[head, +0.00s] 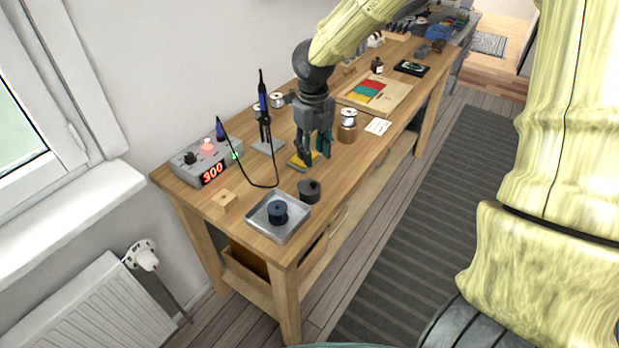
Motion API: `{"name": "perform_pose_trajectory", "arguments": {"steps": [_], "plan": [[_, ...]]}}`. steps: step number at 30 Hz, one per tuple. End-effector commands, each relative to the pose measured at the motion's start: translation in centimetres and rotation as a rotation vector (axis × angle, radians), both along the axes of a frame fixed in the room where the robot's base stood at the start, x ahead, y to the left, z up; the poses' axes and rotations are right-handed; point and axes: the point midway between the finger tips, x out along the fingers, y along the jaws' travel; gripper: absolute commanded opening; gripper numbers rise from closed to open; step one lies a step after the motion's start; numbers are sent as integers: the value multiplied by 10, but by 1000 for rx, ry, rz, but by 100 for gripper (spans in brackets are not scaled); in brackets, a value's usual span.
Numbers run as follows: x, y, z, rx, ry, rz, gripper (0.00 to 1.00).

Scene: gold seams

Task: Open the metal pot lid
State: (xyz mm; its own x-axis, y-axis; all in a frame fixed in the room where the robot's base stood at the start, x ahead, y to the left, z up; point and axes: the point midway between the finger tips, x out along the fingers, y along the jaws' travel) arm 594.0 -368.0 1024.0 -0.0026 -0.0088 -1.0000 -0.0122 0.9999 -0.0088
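A small dark grey round pot (309,191) stands on the workbench (235,235) beside the metal tray, with a small raised part on top. It may be the metal pot with its lid on, but the view is too small to be sure. My gripper (313,158) points down above the bench, behind the dark pot and apart from it. Its fingers look spread with nothing between them. A yellow and grey item (301,161) lies below the fingers and is partly hidden by them.
A square metal tray (292,231) holds a dark blue spool-like piece (277,212) at the near end. A soldering station (200,162) and an iron in its stand (264,112) are at left, with a cable looping over the bench.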

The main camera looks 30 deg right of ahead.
Motion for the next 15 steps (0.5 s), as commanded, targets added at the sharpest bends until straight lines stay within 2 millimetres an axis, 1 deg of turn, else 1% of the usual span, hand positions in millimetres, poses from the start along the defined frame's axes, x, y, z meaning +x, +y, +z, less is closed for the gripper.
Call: {"name": "perform_pose_trajectory", "arguments": {"steps": [2, 5, 15], "plan": [[0, 0, 0, 9, -2, -15, 38], [0, 0, -5, 11, -1, -19, 38], [0, 1, -45, 9, 1, -15, 38]]}}
